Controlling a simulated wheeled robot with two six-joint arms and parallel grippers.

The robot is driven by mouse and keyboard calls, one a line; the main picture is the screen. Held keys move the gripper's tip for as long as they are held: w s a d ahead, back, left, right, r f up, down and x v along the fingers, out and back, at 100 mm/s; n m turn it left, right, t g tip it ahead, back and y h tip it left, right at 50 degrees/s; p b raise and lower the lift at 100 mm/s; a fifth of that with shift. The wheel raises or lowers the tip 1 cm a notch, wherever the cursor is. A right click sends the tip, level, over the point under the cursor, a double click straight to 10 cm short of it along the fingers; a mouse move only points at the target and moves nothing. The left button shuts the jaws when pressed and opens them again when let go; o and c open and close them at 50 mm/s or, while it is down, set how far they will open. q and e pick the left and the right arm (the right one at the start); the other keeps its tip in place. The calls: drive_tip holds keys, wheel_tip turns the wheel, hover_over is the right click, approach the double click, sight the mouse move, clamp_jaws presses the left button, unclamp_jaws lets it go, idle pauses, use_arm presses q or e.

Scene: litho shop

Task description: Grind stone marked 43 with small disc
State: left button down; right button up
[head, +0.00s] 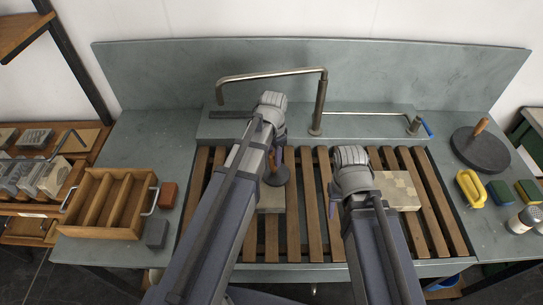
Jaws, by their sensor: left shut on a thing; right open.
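My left gripper (273,157) is shut on the wooden handle of the small dark disc (279,177). The disc is over or on a pale stone (271,203) lying on the slatted rack; I cannot tell whether they touch. My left arm hides part of that stone. A second stone (402,190), with a patchy beige top, lies on the slats to the right, partly behind my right arm. My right gripper (335,207) is open and empty, pointing down at the slats left of the second stone. No number is readable on either stone.
A large dark disc with a wooden handle (481,152) stands on the right ledge, near a yellow-handled tool (470,188), sponges (501,193) and a shaker (525,219). A compartmented wooden tray (140,210) and small blocks (168,195) sit left. A bent tap pipe (319,105) rises behind the rack.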

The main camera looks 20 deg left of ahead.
use_arm(q)
drive_tip(key=shift+w+d, duration=0.25)
drive_tip(key=shift+d, duration=0.5)
drive_tip(key=shift+w+d, duration=0.25)
drive_tip(key=shift+d, duration=0.5)
drive_tip(key=shift+r, duration=0.2)
wheel_tip(320, 180, up, 6)
drive_tip(key=p, duration=0.6)
drive_tip(key=shift+f, duration=0.1)
wheel_tip(320, 180, up, 3)
drive_tip(key=p, duration=0.3)
